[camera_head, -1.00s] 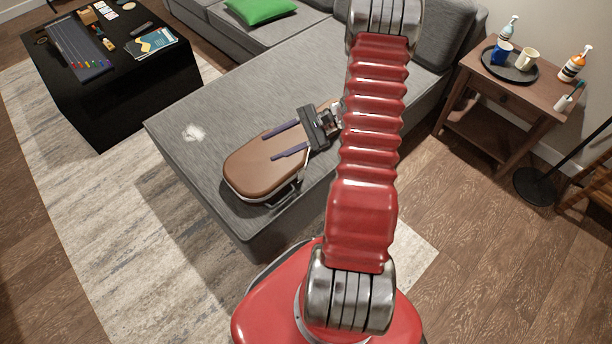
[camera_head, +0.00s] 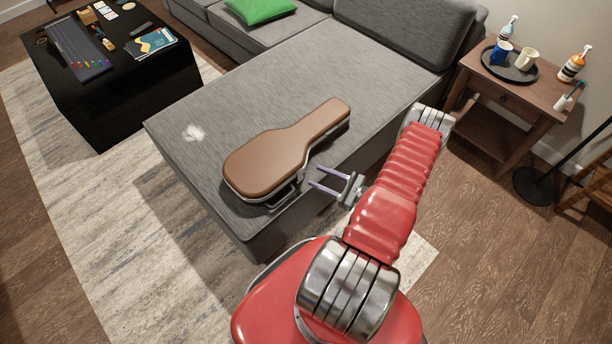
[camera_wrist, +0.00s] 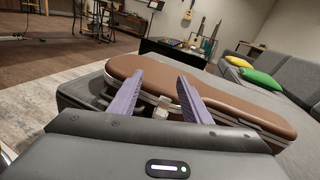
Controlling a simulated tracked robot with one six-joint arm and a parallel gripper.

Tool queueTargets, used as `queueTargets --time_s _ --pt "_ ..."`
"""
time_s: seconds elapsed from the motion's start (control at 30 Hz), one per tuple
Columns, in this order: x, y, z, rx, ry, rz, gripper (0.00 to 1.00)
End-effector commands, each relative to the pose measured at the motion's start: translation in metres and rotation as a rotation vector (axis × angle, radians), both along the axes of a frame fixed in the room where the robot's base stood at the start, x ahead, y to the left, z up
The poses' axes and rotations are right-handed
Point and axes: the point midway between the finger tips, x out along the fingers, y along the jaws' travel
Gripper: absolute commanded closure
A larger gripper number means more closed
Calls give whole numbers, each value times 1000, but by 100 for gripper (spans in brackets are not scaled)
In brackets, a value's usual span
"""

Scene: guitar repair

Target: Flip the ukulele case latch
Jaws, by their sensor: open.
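The brown ukulele case (camera_head: 270,160) lies flat and closed on the grey sofa seat, its narrow end pointing up and right in the head view. Its near side also shows in the wrist view (camera_wrist: 225,98), with a pale metal rim. A small light metal latch (camera_wrist: 161,108) sits on that side, seen between my purple fingers. My gripper (camera_head: 318,178) is open and empty, beside the case's near side and apart from it in the head view. It fills the lower part of the wrist view (camera_wrist: 155,98), where the fingers overlap the case. I cannot tell whether the latch is flipped.
The grey sofa (camera_head: 380,65) carries the case, with bare seat around it. A green cushion (camera_head: 260,9) lies farther back. A black table (camera_head: 150,85) with small items stands at left, and a wooden side table (camera_head: 530,92) with a tray stands at right.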

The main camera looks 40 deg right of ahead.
Motion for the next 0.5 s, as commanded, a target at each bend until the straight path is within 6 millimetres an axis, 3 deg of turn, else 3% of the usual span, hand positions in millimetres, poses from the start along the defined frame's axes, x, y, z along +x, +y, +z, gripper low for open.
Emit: queueTargets --time_s 0.2,0.33,0.5 --pt "-34 -5 -54 91 -7 -188 56" --pt "-47 -5 -75 123 -11 -266 56" --pt "-54 -5 -85 139 -13 -308 56"
